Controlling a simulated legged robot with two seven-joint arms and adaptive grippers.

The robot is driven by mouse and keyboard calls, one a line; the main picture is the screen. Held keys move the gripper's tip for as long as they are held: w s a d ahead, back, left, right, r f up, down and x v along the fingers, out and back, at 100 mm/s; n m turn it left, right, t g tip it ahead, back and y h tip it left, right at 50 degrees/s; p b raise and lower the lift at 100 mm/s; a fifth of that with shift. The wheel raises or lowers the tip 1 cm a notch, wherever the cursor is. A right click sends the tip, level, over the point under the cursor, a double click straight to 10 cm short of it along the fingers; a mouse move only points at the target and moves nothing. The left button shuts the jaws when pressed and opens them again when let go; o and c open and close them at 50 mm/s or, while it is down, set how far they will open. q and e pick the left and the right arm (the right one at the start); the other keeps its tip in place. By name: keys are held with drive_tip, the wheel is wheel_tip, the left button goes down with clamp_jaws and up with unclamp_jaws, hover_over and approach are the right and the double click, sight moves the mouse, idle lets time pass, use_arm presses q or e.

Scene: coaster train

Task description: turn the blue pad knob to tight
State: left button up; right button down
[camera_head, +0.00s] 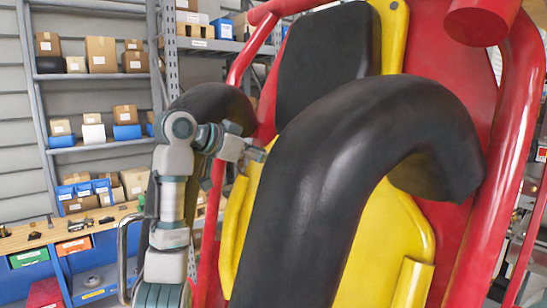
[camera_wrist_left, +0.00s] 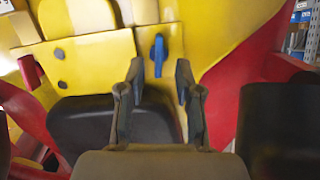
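The blue pad knob (camera_wrist_left: 158,52) is a small, upright blue handle on a yellow panel (camera_wrist_left: 100,60) in the left wrist view. My left gripper (camera_wrist_left: 160,66) is open, with one finger on each side of the knob's line. The knob shows in the gap just beyond the fingertips, and I see no contact. In the head view my left gripper (camera_head: 256,152) reaches in from the left beside the seat, its tips partly hidden by the big black restraint. The knob is hidden in the head view. My right gripper is in neither view.
A thick black restraint (camera_head: 350,150) arches over the yellow seat (camera_head: 395,240), close to my left gripper. Red frame tubes (camera_head: 515,150) flank the seat. A black pad (camera_wrist_left: 100,122) lies below the panel. Shelves of boxes (camera_head: 95,78) and a workbench (camera_head: 60,235) stand at left.

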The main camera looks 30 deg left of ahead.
sight(279, 160)
use_arm(q)
drive_tip(key=x, duration=0.4)
drive_tip(key=shift+s+d+p, duration=0.1)
drive_tip(key=shift+p, duration=0.2)
drive_tip(key=shift+a, duration=0.2)
drive_tip(key=shift+c, duration=1)
drive_tip(key=c, duration=0.4)
drive_tip(key=shift+d+r, duration=0.1)
drive_tip(key=shift+d, duration=0.05)
clamp_jaws()
